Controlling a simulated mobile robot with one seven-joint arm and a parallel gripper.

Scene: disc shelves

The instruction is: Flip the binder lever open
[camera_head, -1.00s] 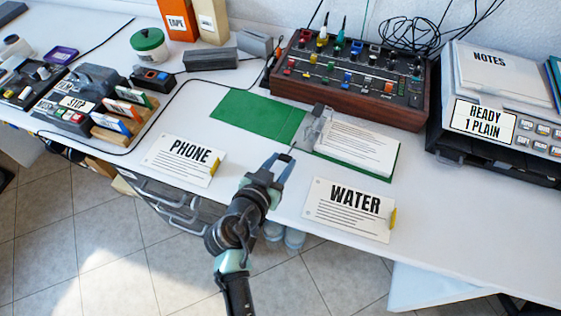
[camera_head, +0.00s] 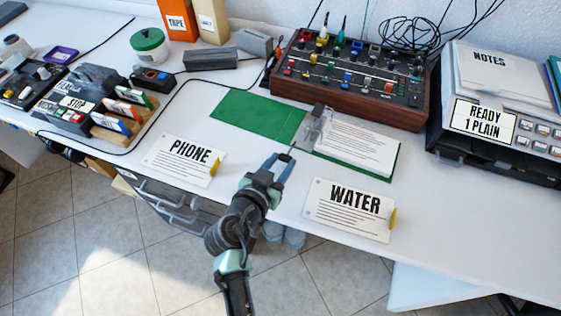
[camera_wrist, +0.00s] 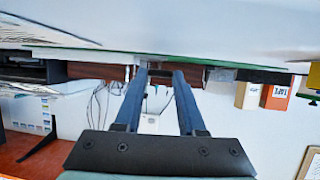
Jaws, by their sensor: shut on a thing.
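An open green binder (camera_head: 258,114) lies on the white table, with a stack of printed paper (camera_head: 356,146) on its right half. The metal lever mechanism (camera_head: 317,122) stands at the spine, at the left edge of the paper. My gripper (camera_head: 285,156) is low at the front of the binder's spine, with its fingertips at the lever's thin near end. The fingers hide most of that part.
A WATER card (camera_head: 345,210) lies right of my gripper and a PHONE card (camera_head: 184,160) lies left. A control box (camera_head: 345,82) with wooden sides stands behind the binder. A black cable crosses the table to the left.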

